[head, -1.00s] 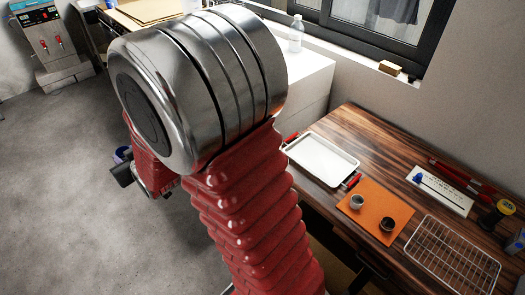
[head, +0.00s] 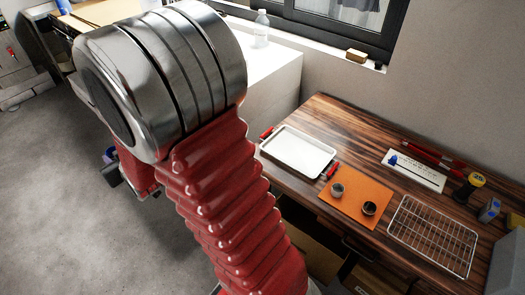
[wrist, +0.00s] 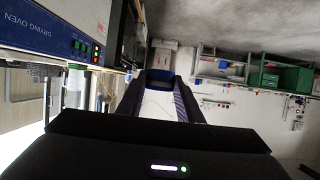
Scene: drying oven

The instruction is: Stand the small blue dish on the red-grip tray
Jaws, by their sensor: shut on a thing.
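The small blue dish (wrist: 160,75) is between the fingertips of my gripper (wrist: 161,86) in the wrist view, and my gripper is shut on it. In the head view a bit of the blue dish (head: 109,154) shows at the left, beside my gripper (head: 112,168), which is mostly hidden behind my arm. They are out over the floor, well left of the table. The red-grip tray (head: 298,151) is a pale, shallow rectangle on the wooden table, with a red grip at each end. It looks empty.
An orange mat (head: 350,204) with two small cups lies right of the tray. A wire rack (head: 433,236), a white ruled board (head: 414,170) and a yellow-topped roll (head: 478,180) lie farther right. A bottle (head: 261,30) stands on the white cabinet. The drying oven (wrist: 60,38) shows in the wrist view.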

